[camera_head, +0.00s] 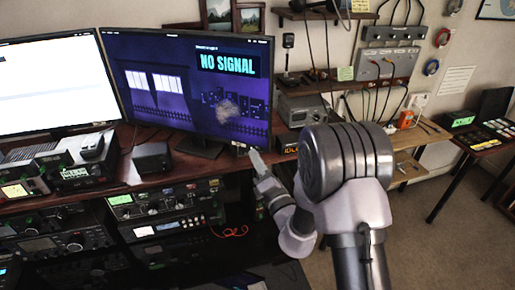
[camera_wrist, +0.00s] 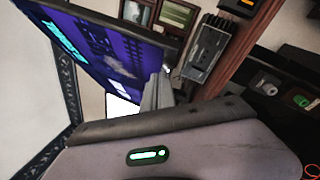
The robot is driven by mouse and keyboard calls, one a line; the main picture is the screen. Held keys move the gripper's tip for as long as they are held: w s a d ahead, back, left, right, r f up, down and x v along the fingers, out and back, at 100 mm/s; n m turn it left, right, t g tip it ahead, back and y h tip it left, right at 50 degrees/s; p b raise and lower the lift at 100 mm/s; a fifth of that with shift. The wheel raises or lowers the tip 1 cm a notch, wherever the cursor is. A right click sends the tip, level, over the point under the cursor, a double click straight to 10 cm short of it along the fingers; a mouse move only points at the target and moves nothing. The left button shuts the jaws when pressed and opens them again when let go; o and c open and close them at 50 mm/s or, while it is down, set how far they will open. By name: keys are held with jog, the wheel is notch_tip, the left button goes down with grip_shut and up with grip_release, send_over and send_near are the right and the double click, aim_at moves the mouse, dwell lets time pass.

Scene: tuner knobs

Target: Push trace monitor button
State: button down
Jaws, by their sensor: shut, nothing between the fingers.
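A dark-framed monitor (camera_head: 192,85) shows a purple picture with "NO SIGNAL" and stands at the back of the desk. I cannot tell whether it is the trace monitor, and no button can be made out clearly. Its purple screen (camera_wrist: 100,50) shows tilted at the upper left of the wrist view. My gripper (camera_head: 255,158) is shut and empty, just below and in front of the monitor's lower right corner. In the wrist view my gripper (camera_wrist: 160,88) points at the monitor's edge, with a small pale spot close by. I cannot tell whether they touch.
A white-screened monitor (camera_head: 50,82) stands left. Radio units (camera_head: 170,210) fill the rack below the desk. A grey box (camera_head: 303,110) sits right of the monitor, near a shelf (camera_head: 320,15). A side table (camera_head: 468,140) stands far right. Open floor lies at lower right.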

jog(key=shift+w+d, duration=0.1)
jog(key=shift+w, duration=0.2)
dwell(0.5)
jog(key=shift+s+a, duration=0.25)
jog(key=shift+s, duration=0.55)
jog(key=s, duration=0.2)
jog(key=s+a+b, duration=0.1)
jog(key=s+a, duration=0.1)
jog(key=s, duration=0.1)
jog(key=shift+s+b, duration=0.3)
jog(key=shift+b, duration=0.05)
